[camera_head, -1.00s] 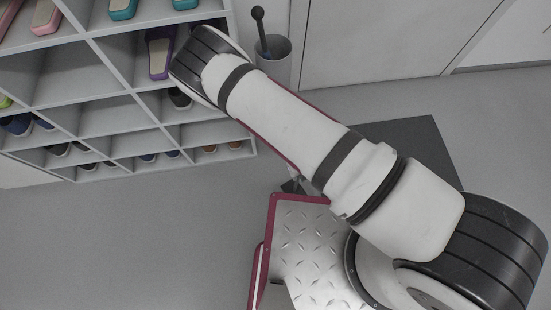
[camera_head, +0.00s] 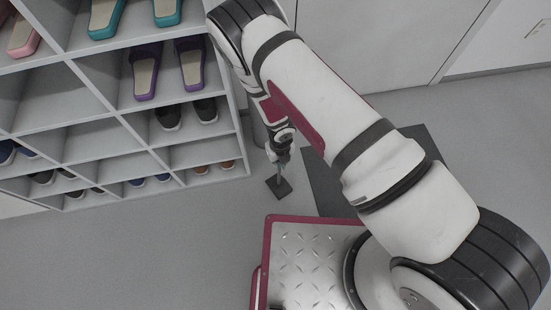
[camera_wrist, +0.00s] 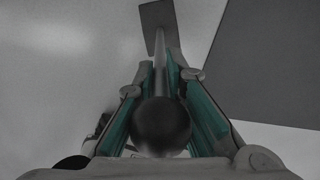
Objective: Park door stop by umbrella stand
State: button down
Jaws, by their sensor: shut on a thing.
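My gripper (camera_head: 281,152) points down beside the shoe shelf and is shut on the door stop. The door stop is a thin upright rod with a dark ball on top and a flat dark square foot (camera_head: 278,188). In the wrist view the ball (camera_wrist: 162,126) sits close to the camera, between the teal-lined fingers of the gripper (camera_wrist: 168,78), and the foot (camera_wrist: 157,14) shows beyond. I cannot tell whether the foot touches the floor. The umbrella stand is mostly hidden behind my arm; a grey strip (camera_head: 257,131) beside the shelf looks like its lower part.
A grey shoe shelf (camera_head: 140,114) with slippers and shoes stands on the left, close to my gripper. A dark flat mat (camera_head: 322,188) lies right of the door stop. A pale door (camera_head: 375,40) is behind. The floor (camera_head: 150,250) at the front left is clear.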

jog(key=shift+w+a+f+b, duration=0.25)
jog(key=shift+w+f+b, duration=0.15)
jog(key=shift+w+f, duration=0.2)
jog(key=shift+w+a+f+b, duration=0.3)
jog(key=shift+w+f+b, duration=0.15)
jog(key=shift+w+f, duration=0.15)
jog(key=shift+w+a+f+b, duration=0.25)
jog(key=shift+w+f+b, duration=0.2)
jog(key=shift+f, duration=0.25)
jog(key=shift+f, duration=0.15)
jog(key=c, duration=1.7)
grip_release()
jog(key=shift+o, duration=0.2)
notch_tip(320, 180, up, 12)
jog(key=p, duration=0.4)
jog(key=shift+p, duration=0.35)
jog(key=shift+r, duration=0.2)
